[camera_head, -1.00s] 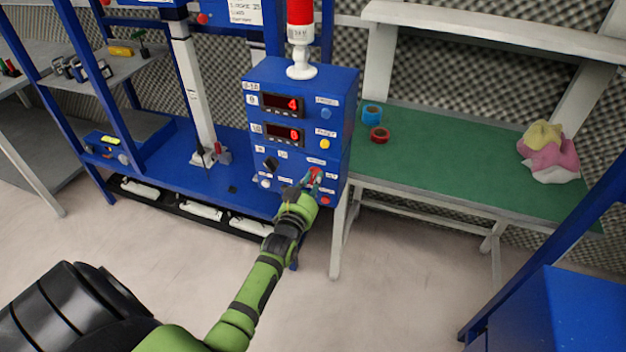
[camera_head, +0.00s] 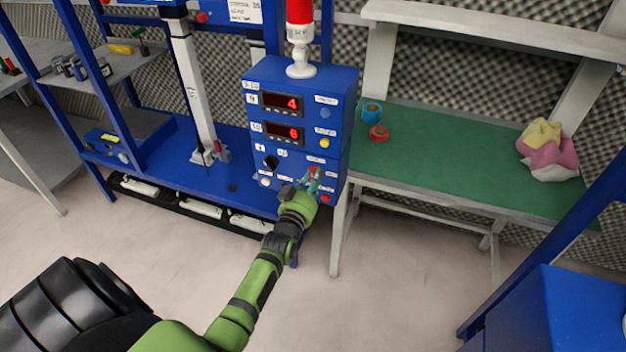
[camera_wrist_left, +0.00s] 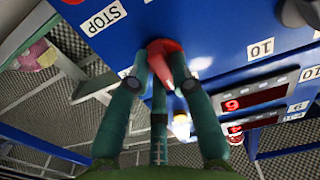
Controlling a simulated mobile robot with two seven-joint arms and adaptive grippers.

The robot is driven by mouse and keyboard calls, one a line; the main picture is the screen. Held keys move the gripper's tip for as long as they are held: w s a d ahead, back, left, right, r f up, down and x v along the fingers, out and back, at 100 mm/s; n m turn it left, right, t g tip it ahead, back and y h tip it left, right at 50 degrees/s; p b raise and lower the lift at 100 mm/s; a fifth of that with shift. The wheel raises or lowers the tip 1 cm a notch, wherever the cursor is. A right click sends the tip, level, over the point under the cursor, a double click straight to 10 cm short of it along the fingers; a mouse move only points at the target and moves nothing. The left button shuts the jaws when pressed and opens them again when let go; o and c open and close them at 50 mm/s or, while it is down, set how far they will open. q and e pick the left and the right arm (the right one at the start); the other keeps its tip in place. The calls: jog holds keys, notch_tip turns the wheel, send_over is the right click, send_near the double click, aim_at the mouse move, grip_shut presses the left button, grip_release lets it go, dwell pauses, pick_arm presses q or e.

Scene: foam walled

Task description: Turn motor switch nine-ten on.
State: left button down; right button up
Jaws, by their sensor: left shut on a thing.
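The blue control box (camera_head: 335,120) stands on the blue workbench, with two red number displays on its front. A red switch handle (camera_wrist_left: 166,52) on its lower front shows in the left wrist view, close to a "STOP" label. My left gripper (camera_wrist_left: 163,68) is shut on this red switch, with green fingers on both sides of it. In the head view the left gripper (camera_head: 305,187) reaches the lower right of the panel and hides most of the switch. A black knob (camera_head: 270,162) sits left of it, near a "10" label (camera_wrist_left: 260,48). I cannot read the switch's own label.
A red-and-white beacon (camera_head: 300,40) stands on the box. A red button (camera_head: 325,198) and a yellow button (camera_head: 324,143) are near the gripper. A green-topped table (camera_head: 450,165) to the right holds tape rolls (camera_head: 372,113) and a pink-yellow bundle (camera_head: 548,150).

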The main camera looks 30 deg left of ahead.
pick_arm(q)
jog(key=c, duration=1.1)
grip_release()
jog(key=v, duration=1.2)
jog(key=shift+a, duration=0.1)
jog(key=s+d+f+m+g+h, duration=0.1)
jog(key=s+d+f+g, duration=0.15)
jog(key=f, duration=0.65)
jog(key=s+d+f+m+g+h, duration=0.1)
jog(key=s+d+f+g+h, duration=0.2)
jog(key=f, duration=0.6)
jog(key=s+d+f+g, duration=0.25)
jog(key=s+f, duration=0.25)
jog(key=f, duration=0.4)
jog(key=s+f+m+g, duration=0.1)
jog(key=s+f+g, duration=0.1)
jog(key=s+f, duration=0.3)
jog(key=s+d+f+m+g, duration=0.1)
jog(key=s+f+g, duration=0.2)
jog(key=s, duration=1)
jog(key=s+d+f+m+g, duration=0.1)
jog(key=s+f+g, duration=0.2)
jog(key=s+f, duration=0.5)
jog(key=shift+s, duration=0.9)
